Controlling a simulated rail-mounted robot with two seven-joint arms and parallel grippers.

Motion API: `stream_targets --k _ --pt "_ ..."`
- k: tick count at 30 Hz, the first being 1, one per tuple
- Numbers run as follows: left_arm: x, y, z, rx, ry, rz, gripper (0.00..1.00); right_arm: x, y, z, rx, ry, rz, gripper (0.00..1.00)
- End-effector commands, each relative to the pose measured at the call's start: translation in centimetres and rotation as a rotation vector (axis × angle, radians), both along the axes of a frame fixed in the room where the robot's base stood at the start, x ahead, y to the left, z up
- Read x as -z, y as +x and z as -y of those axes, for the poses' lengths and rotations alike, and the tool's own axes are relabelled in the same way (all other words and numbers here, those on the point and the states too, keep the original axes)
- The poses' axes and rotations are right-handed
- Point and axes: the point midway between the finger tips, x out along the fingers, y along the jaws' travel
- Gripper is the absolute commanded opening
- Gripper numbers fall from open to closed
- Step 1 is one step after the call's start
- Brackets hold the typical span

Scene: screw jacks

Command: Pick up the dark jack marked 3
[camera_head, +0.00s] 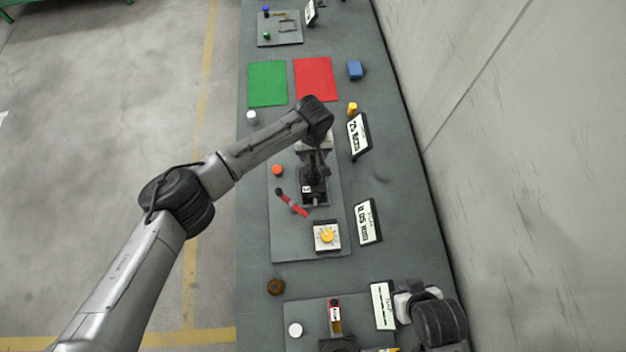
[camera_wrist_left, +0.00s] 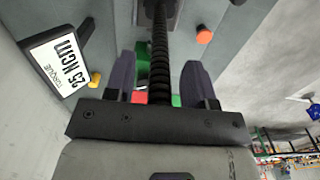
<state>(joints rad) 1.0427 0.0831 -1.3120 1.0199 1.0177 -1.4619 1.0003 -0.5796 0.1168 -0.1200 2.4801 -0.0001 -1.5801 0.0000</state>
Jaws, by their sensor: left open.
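The dark jack marked 3 (camera_head: 313,188) stands on a grey board in the head view, a small white label on its dark body. My left gripper (camera_head: 316,152) is at its far side, partly hidden by my arm. In the left wrist view, the jack's black ribbed screw (camera_wrist_left: 160,58) runs between the two spread fingers of my left gripper (camera_wrist_left: 160,82). I see room on both sides of the screw, so the fingers look apart from it. My right arm shows at the lower right; its gripper fingers cannot be made out.
A red lever (camera_head: 292,203), an orange button (camera_head: 277,170) and a box with a yellow knob (camera_head: 327,236) are near the jack. Display signs (camera_head: 358,136) (camera_head: 367,221) stand at the right. Green (camera_head: 267,84) and red (camera_head: 316,79) mats lie beyond; the table between is mostly bare.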

Motion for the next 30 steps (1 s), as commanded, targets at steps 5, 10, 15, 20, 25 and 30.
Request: stream_targets --k 5,10,15,20,25,30 --pt "-0.01 -0.01 0.0 0.0 0.0 0.0 0.42 0.01 0.0 0.0 0.0 0.0 0.0 0.0" --pt "-0.03 0.0 -0.01 0.0 0.0 0.0 0.26 0.02 0.0 0.0 0.0 0.0 0.0 0.0" --pt "-0.03 0.0 -0.02 0.0 0.0 0.0 0.1 0.02 -0.01 0.04 -0.002 -0.002 0.0 0.0" --pt "-0.04 0.0 -0.03 0.0 0.001 0.0 0.0 0.03 -0.01 0.12 -0.003 -0.004 0.0 0.0" --pt "-0.04 0.01 -0.03 -0.001 0.001 0.0 0.0 0.03 -0.01 0.18 -0.004 -0.007 0.0 0.0" --pt "-0.05 0.01 -0.04 -0.001 0.001 0.0 0.0 0.03 -0.01 0.18 -0.004 -0.006 0.0 0.0"
